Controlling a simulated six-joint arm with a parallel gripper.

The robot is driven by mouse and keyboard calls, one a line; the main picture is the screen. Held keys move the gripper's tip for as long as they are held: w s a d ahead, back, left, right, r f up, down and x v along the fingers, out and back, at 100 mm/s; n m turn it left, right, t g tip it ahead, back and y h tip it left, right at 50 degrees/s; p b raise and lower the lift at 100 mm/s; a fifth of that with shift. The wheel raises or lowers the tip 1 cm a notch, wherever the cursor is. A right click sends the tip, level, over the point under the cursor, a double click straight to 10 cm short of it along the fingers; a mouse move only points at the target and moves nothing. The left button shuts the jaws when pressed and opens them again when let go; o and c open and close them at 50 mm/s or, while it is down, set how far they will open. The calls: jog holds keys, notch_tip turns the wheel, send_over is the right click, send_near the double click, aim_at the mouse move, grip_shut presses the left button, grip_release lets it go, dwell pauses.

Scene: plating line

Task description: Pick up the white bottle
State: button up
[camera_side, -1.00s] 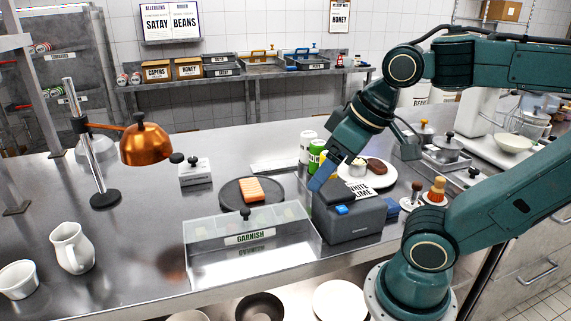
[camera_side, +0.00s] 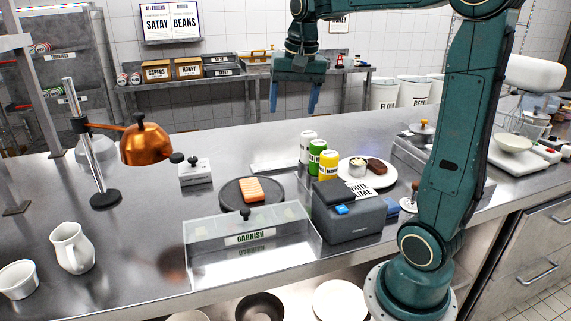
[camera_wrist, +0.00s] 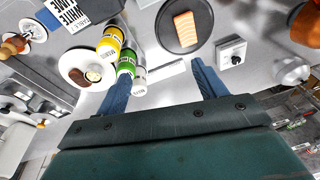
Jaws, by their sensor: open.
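The white bottle (camera_side: 307,147) stands upright on the steel counter, at the back of a row with a green bottle (camera_side: 316,156) and a yellow bottle (camera_side: 328,166). My gripper (camera_side: 294,112) is open and empty, fingers pointing down, high above the counter and clear of the bottles. In the wrist view the white bottle (camera_wrist: 139,82) shows beside my left-hand finger, partly hidden by the green bottle (camera_wrist: 126,64) and that finger. The yellow bottle (camera_wrist: 110,42) is farther from my gripper (camera_wrist: 160,75).
A plate (camera_side: 380,178) with food lies right of the bottles. A grey printer (camera_side: 350,222) and the clear garnish box (camera_side: 205,241) stand in front. A dark round board (camera_side: 232,197) with a salmon piece is at left. The counter behind the bottles is mostly clear.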

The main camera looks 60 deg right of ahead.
jog(key=w+d+f+m+g, duration=0.1)
jog(key=w+d+f+m, duration=0.2)
jog(key=d, duration=0.7)
jog(key=m+g+y, duration=0.1)
jog(key=m, duration=0.3)
send_near(309, 133)
jog(key=shift+d+f, duration=0.1)
jog(key=shift+f, duration=4.3)
jog(key=shift+f, duration=2.6)
jog(key=c, duration=0.8)
